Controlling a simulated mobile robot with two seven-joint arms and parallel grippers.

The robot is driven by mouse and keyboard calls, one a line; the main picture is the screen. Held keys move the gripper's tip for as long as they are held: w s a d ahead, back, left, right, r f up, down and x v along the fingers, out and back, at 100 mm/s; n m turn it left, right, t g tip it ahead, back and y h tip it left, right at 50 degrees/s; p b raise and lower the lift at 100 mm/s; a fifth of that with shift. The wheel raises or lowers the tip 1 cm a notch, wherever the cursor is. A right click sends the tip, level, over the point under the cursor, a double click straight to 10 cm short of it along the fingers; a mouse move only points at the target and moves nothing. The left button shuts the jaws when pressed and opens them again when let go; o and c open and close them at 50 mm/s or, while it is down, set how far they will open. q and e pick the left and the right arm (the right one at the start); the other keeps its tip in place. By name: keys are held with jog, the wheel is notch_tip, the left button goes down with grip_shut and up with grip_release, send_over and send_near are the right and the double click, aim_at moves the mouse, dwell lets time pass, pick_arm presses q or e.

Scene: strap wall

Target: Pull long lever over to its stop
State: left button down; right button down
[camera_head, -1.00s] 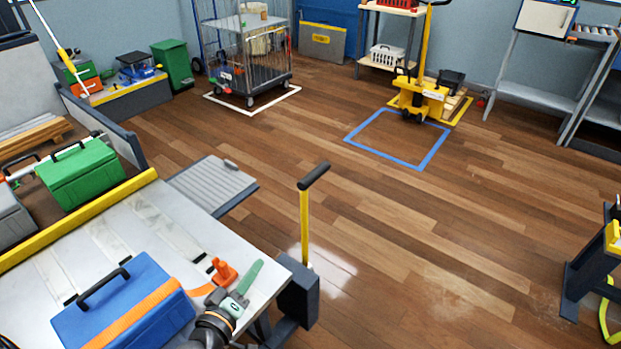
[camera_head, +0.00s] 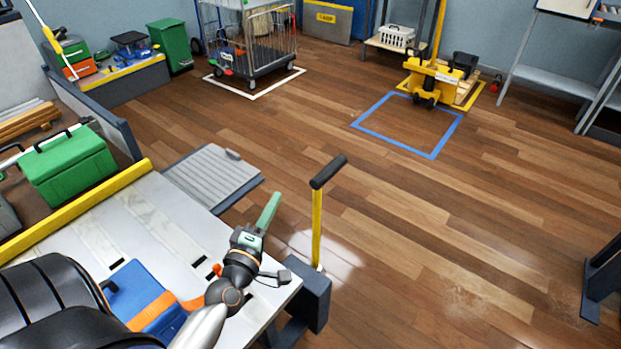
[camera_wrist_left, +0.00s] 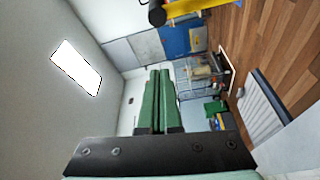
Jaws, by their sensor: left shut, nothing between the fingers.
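The long lever (camera_head: 317,222) is a yellow bar with a black crosswise grip (camera_head: 328,171). It stands nearly upright from a dark block (camera_head: 309,295) at the table's right edge. My left gripper (camera_head: 269,208) has green fingers and is shut and empty. In the head view it shows to the left of the lever, apart from it, with fingertips a little lower than the grip. In the left wrist view the green fingers (camera_wrist_left: 158,75) lie together, and the lever's black grip end (camera_wrist_left: 157,15) shows at the top, beyond the fingertips. My right gripper is not in view.
The white table (camera_head: 160,222) holds a blue case (camera_head: 140,285) with an orange strap, partly hidden by my arm. A green case (camera_head: 68,170) lies beyond the yellow rail (camera_head: 80,210). A grey ramp plate (camera_head: 212,178) adjoins the table. The wooden floor right of the lever is clear.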

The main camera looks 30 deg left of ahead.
pick_arm(q)
jog(key=shift+w, duration=0.1)
dwell(0.3)
jog(key=w+d, duration=0.1)
jog(key=w, duration=0.8)
jog(key=shift+d, duration=0.2)
jog(key=shift+f, duration=0.1)
dwell(0.3)
